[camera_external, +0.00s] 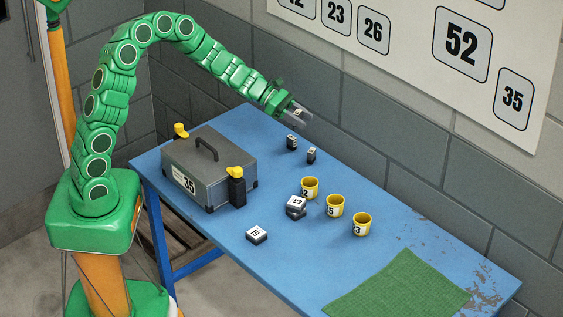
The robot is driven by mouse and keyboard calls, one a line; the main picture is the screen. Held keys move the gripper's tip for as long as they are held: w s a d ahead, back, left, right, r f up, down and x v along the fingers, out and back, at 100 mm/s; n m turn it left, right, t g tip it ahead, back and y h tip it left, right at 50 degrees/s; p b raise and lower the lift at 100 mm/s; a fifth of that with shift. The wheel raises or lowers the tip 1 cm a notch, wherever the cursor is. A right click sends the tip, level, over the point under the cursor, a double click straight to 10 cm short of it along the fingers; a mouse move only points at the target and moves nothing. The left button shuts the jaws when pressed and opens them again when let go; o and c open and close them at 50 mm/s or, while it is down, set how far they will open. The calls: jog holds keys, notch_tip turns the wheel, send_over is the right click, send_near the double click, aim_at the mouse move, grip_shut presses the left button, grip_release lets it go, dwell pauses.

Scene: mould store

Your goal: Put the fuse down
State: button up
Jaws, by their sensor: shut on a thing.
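My gripper (300,115) is at the end of the green arm, above the back part of the blue table (230,235). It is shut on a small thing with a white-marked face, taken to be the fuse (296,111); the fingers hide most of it. The fuse is held up, apart from the tabletop. Two small dark upright blocks with white labels, one (292,143) and another (311,155), stand on the table just below my gripper.
A grey case (203,160) marked 35, with yellow-topped dark posts, stands at the left. Three yellow numbered cups (335,206) stand mid-table. Near them are stacked labelled blocks (296,207) and a single block (257,235). A green mat (400,288) lies front right. The right back edge is clear.

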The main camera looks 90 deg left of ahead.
jog(key=shift+w+d+r+n+t+y, duration=0.2)
jog(key=shift+w+d+r+n+y, duration=0.1)
jog(key=shift+w+n+y, duration=0.2)
jog(key=shift+w+d+r+n+t+y, duration=0.25)
jog(key=shift+w+n+y, duration=0.15)
jog(key=shift+y, duration=0.1)
jog(key=shift+d+f+n+y, duration=0.2)
jog(key=shift+f+n+y, duration=0.1)
jog(key=shift+n, duration=0.1)
jog(key=shift+d+f+y, duration=0.15)
jog(key=shift+y, duration=0.15)
jog(key=shift+d+f+n, duration=0.1)
jog(key=shift+f+n, duration=0.15)
jog(key=shift+n, duration=0.05)
jog(key=s+d+f+n+y, duration=0.1)
jog(key=s+d+f+y, duration=0.15)
jog(key=f, duration=0.25)
jog(key=shift+h, duration=0.25)
jog(key=shift+w+a+f, duration=0.55)
jog(key=shift+w+f, duration=1.1)
jog(key=shift+w, duration=0.4)
jog(key=shift+w+a+f, duration=0.55)
jog(key=shift+w+f, duration=1.15)
jog(key=shift+w, duration=0.35)
jog(key=shift+w+a+f, duration=0.55)
jog(key=shift+w+f, duration=1.1)
jog(key=shift+w, duration=0.4)
